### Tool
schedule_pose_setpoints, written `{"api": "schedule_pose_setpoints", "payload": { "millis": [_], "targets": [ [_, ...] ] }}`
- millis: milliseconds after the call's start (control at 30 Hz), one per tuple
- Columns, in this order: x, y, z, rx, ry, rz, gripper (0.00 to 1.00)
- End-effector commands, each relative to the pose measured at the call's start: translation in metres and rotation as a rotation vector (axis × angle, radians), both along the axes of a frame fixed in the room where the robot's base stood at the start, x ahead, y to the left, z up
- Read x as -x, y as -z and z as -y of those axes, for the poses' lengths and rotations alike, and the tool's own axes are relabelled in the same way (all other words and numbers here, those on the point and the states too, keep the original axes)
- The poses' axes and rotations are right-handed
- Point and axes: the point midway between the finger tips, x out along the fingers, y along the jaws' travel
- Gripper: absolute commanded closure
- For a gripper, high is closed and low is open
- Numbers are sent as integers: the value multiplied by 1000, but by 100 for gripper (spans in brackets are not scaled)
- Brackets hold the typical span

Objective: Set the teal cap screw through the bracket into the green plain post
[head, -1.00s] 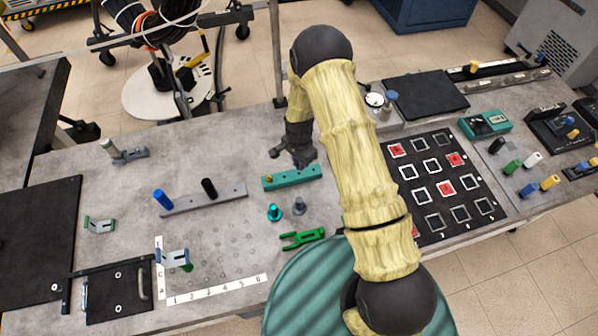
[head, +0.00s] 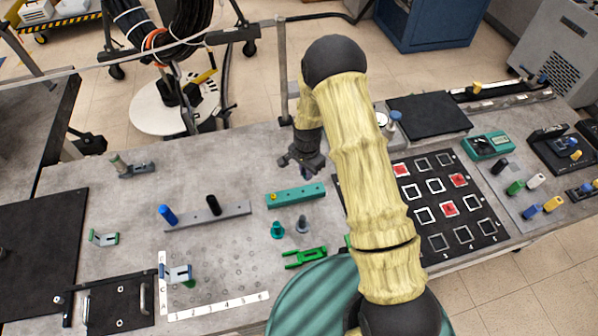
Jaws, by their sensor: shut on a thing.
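A teal cap screw (head: 277,230) stands on the grey table, left of a similar grey screw (head: 303,225). My gripper (head: 303,171) is above the teal block (head: 310,191), apart from the teal screw. It is shut on a small dark bluish thing, mostly hidden by the fingers. A pale bracket (head: 176,272) with a blue end stands at the lower left, with a bit of green under its right end. A second bracket-like piece (head: 103,237) with a green end is further left. I cannot tell which green part is the plain post.
A grey bar (head: 235,211) carries a blue post (head: 167,214) and a black post (head: 213,205). A green fork (head: 305,257) lies near the front. A black mat with squares (head: 440,190) is at the right. Numbered strips edge a field of holes (head: 225,270).

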Motion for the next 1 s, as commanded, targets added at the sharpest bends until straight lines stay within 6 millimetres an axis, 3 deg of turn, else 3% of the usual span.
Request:
{"api": "schedule_pose_setpoints", "payload": {
  "millis": [200, 433, 600, 1000],
  "targets": [
    [-19, -39, 44, 1, -204, 9, 100],
    [-23, -84, 88, 1, -430, 5, 100],
    [-22, -96, 97, 0, -490, 1, 100],
    [-22, -96, 97, 0, -489, 0, 100]
  ]
}}
